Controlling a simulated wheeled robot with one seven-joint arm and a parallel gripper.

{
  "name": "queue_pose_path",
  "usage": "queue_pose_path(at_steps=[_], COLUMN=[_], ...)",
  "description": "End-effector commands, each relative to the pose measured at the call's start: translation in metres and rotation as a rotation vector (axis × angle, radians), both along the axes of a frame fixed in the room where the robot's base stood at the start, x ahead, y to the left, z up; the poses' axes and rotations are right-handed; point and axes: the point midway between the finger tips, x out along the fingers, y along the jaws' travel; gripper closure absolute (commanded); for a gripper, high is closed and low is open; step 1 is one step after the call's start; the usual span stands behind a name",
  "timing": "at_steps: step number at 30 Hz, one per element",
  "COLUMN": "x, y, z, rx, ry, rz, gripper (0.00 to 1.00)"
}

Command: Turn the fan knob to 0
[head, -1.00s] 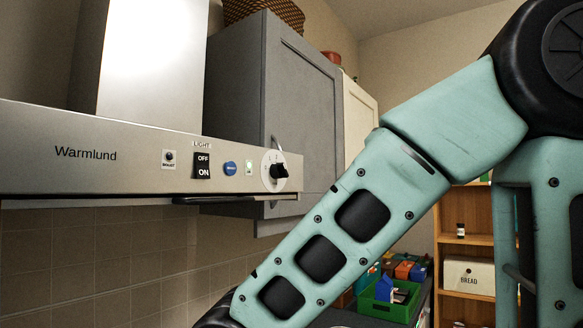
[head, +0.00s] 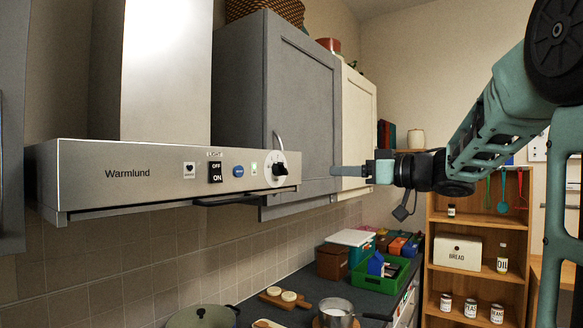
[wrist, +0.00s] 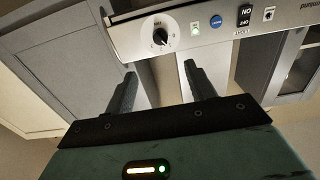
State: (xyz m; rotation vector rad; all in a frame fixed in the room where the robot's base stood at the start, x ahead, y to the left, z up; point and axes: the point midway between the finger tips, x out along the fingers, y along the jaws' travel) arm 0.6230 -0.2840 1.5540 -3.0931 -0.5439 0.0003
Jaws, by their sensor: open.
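The fan knob (head: 280,169) is black and sits on a round white dial at the right end of the steel hood's front panel. It also shows in the wrist view (wrist: 161,36), beyond the fingertips; I cannot read which number it points at. My gripper (head: 334,171) is to the right of the knob in the head view, at about its height, with a gap between them. In the wrist view my gripper (wrist: 160,68) has its two fingers spread, with nothing between them. The knob is not touched.
The hood panel (head: 130,190) also carries a black light switch (head: 215,172), a blue button (head: 238,171) and a green indicator (head: 254,169). Grey cabinets (head: 305,100) stand behind the gripper. Below is a counter with a pot (head: 338,312) and a green crate (head: 382,277).

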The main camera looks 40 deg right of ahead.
Motion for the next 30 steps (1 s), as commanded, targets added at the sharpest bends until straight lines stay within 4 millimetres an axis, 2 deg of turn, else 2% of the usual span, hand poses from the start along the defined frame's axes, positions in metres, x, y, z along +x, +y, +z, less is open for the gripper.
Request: queue_pose_path(at_steps=[21, 25, 30], x=[0.130, 0.147, 0.157], y=[0.049, 0.054, 0.058], z=[0.003, 0.002, 0.001], rx=[0.002, 0.000, -0.001], ry=[0.001, 0.000, -0.001], rz=[0.003, 0.001, 0.001], gripper=[0.45, 0.45, 0.45])
